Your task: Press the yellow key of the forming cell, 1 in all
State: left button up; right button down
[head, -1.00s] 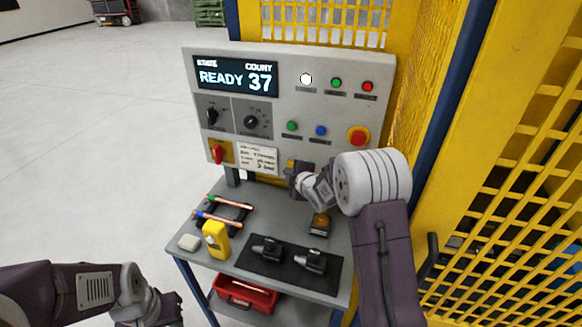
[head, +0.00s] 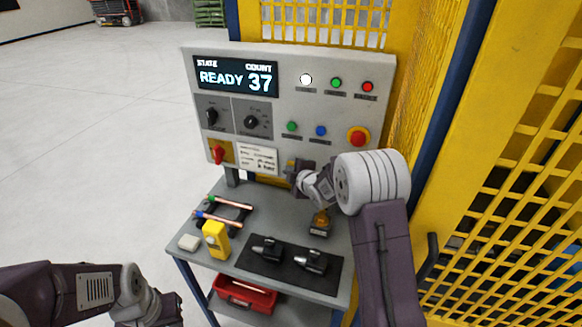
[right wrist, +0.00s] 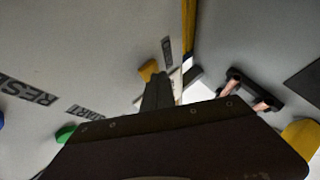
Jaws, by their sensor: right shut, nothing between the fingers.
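The control panel of the forming cell (head: 320,150) shows READY and 37 on its screen, with a white lamp lit. In the right wrist view a yellow piece, apparently the yellow key (right wrist: 148,69), sits on the panel face just past my fingertips. I cannot tell whether they touch it. In the head view my right gripper (head: 292,170) is at the panel's lower edge and hides most of that spot. It is shut and empty; its dark fingers (right wrist: 157,88) show in the wrist view. My left arm (head: 140,297) is low at the left, its fingers unclear.
A green button (head: 292,126), a blue button (head: 321,131) and a red emergency knob (head: 358,136) are above my right gripper. The shelf below holds copper tubes (head: 229,203), a yellow device (head: 215,240) and a black mat (head: 285,281). Yellow mesh fencing (head: 530,170) stands right.

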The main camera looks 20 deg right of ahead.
dwell(0.4)
jog(key=shift+s+a+b, duration=0.4)
jog(key=shift+s+b, duration=0.2)
jog(key=shift+b, duration=0.1)
jog(key=s+a+b, duration=0.1)
jog(key=s, duration=0.1)
jog(key=s+a+b, duration=0.1)
jog(key=s+b, duration=0.1)
jog(key=shift+a, duration=0.4)
jog(key=shift+r, duration=0.1)
